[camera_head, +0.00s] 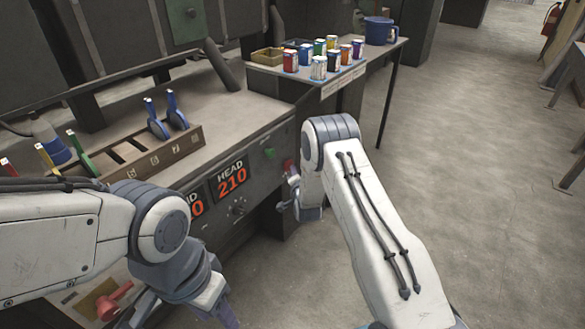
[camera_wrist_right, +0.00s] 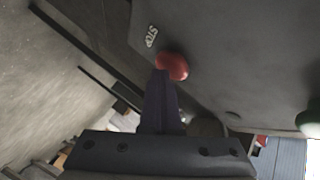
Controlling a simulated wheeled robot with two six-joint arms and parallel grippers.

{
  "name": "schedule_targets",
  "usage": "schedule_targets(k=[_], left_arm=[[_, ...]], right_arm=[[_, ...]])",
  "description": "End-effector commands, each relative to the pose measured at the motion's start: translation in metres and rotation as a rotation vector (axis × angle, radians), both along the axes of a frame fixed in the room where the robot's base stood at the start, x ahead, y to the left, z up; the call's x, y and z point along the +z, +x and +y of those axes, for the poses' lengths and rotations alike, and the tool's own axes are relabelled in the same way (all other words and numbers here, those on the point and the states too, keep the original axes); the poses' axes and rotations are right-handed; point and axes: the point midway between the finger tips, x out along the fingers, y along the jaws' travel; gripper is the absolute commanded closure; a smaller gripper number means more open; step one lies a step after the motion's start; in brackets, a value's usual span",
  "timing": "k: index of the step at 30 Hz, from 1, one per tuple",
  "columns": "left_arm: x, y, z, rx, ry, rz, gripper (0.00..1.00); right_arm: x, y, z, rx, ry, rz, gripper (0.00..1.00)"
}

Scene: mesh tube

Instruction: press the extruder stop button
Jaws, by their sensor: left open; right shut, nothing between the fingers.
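The red stop button (camera_head: 288,164) sits on the front of the grey control panel, right of the green button (camera_head: 270,153). In the right wrist view the red button (camera_wrist_right: 173,65) is beside a white STOP label (camera_wrist_right: 151,36). My right gripper (camera_head: 291,181) is at the panel by the red button. Its fingers (camera_wrist_right: 161,76) are shut and empty, and their tips overlap the button's lower left edge in the wrist view. I cannot tell whether they touch it. My left gripper (camera_head: 222,315) is open, low at the bottom of the head view, partly cut off.
The panel has a display (camera_head: 231,176) reading HEAD 210 and a knob (camera_head: 238,207). A rack (camera_head: 150,155) with coloured-handled tools stands on top. A side table (camera_head: 330,77) holds several cans and a blue pot (camera_head: 380,31).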

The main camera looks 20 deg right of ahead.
Motion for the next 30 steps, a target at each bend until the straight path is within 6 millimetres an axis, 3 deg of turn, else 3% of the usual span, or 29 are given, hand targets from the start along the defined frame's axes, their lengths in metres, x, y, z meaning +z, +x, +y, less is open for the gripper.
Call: schedule_targets(k=[16,30], left_arm=[[-0.001,0.0,0.0,0.0,0.0,0.0,0.5],[0.005,0.0,0.0,0.0,0.0,0.0,0.5]], right_arm=[[0.0,0.001,0.003,0.004,-0.001,-0.001,1.0],[0.0,-0.017,-0.013,0.001,-0.001,0.001,1.0]])
